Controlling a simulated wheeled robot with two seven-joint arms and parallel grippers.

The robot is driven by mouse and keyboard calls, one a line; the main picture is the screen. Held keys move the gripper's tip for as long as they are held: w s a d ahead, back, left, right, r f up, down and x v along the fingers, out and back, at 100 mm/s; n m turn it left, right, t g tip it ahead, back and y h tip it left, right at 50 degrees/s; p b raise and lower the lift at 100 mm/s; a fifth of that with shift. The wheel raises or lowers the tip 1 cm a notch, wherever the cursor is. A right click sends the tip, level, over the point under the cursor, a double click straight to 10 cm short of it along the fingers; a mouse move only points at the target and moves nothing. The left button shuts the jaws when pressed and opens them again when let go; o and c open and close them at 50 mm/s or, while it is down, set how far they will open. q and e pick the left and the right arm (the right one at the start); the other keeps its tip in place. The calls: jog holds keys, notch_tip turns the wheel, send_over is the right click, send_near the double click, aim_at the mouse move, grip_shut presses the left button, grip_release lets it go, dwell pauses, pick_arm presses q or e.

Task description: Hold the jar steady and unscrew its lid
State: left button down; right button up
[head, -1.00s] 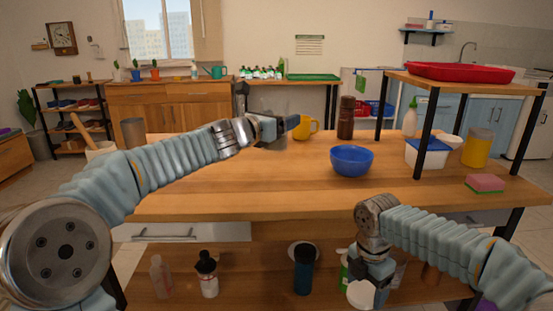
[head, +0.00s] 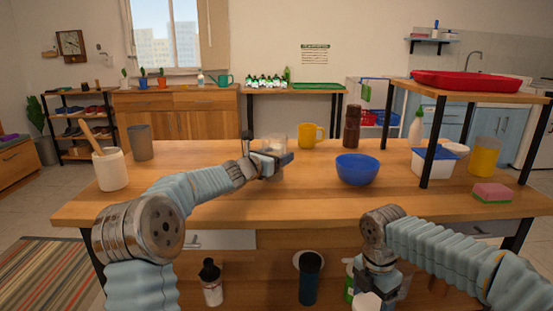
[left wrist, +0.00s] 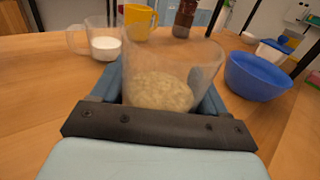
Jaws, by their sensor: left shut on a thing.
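My left gripper (head: 284,163) is over the far middle of the table. In the left wrist view its fingers (left wrist: 165,100) are shut on a clear jar (left wrist: 185,55) with pale grains in its lower part. The jar looks upright in that view, and I see no lid on it. In the head view, a clear vessel shows behind the gripper, but I cannot tell which one it is. My right gripper (head: 378,282) hangs low in front of the table, by the lower shelf. Its fingertips are not clear.
A clear mug (left wrist: 104,45) with white contents stands left of the jar. A yellow mug (head: 311,136), brown bottle (head: 352,127) and blue bowl (head: 357,170) are to the right. A white utensil pot (head: 111,170) stands left. The table's front middle is clear.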

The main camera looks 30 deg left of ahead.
pick_arm(q)
grip_release()
dwell(0.3)
